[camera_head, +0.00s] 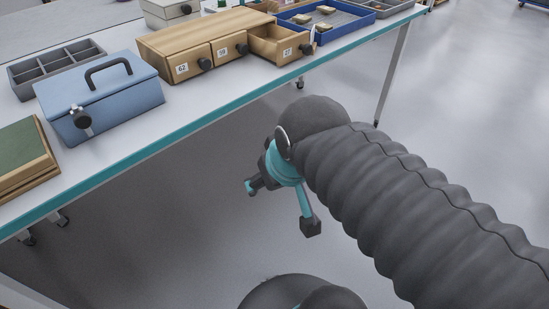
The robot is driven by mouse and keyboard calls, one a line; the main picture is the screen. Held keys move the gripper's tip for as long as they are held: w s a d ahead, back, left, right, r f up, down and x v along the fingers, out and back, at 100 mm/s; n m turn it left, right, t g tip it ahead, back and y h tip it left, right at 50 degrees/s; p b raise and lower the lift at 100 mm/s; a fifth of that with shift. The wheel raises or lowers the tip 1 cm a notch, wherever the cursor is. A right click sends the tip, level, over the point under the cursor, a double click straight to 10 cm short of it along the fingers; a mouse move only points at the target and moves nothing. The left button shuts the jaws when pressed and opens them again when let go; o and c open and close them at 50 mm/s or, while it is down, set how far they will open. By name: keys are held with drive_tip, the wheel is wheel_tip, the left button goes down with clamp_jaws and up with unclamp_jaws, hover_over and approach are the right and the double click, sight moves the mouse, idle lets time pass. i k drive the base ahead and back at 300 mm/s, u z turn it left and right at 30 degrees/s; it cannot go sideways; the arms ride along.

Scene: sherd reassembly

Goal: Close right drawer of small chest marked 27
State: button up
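A small wooden chest (170,45) with three drawers side by side stands on the table. Its right drawer (275,45) is pulled out, with its open inside showing; its small label appears to read 27. A dark round knob (305,49) sits on this drawer's front. The left drawer (188,65), labelled 62, and the middle drawer (229,48) look shut. My gripper (281,207) is below and in front of the table edge, well apart from the chest. Its two fingers are spread and nothing shows between them.
A blue metal box (110,101) with a handle stands left of the chest, before a grey compartment tray (53,63). A blue tray (342,18) with sherds lies right, close to the open drawer. The floor before the table is clear.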

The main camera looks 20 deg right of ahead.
sight(291, 46)
drive_tip(key=u, duration=1.15)
drive_tip(key=k, duration=0.35)
drive_tip(key=z, duration=1.15)
